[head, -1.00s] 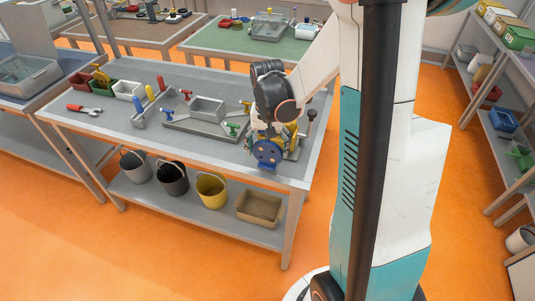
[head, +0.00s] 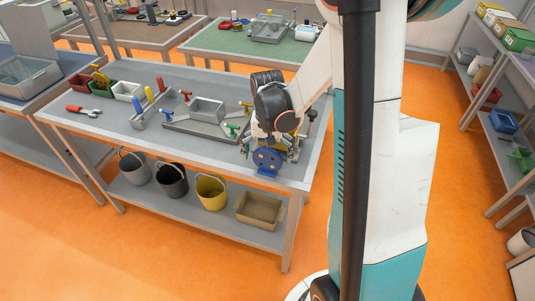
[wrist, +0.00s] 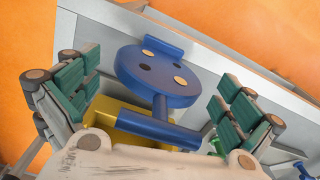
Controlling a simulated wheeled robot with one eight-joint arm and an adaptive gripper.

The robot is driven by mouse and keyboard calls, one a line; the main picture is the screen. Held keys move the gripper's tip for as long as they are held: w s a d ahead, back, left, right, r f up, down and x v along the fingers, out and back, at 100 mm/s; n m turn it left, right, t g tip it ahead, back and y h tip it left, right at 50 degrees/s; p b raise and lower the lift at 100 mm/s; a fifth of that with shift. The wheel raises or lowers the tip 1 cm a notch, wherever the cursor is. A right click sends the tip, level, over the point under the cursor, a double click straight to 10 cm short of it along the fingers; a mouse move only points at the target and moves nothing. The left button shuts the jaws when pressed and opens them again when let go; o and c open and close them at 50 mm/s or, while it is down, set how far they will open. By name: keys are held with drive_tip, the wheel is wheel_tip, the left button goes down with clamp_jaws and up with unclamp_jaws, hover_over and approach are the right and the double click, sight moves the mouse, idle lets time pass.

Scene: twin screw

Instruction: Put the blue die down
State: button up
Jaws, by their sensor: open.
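The blue die (head: 267,161) is a round blue disc with small round marks and a blue stem, at the front right edge of the workbench. In the wrist view the blue die (wrist: 152,77) lies between my finger pads, with a gap on each side. My gripper (head: 271,140) is open over it in the head view. In the wrist view my gripper (wrist: 160,84) shows its green pads spread apart. Whether the die rests fully on the bench is hard to tell.
A yellow part (wrist: 108,116) sits under the blue stem, close to my left pad. A grey plate with a grey box (head: 207,109) and coloured-handled screws stands to the left on the bench (head: 110,127). Buckets and a tan bin (head: 260,209) are on the lower shelf.

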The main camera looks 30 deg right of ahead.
wheel_tip(320, 180, up, 12)
drive_tip(key=p, duration=0.3)
drive_tip(key=shift+r, duration=0.15)
idle(0.5)
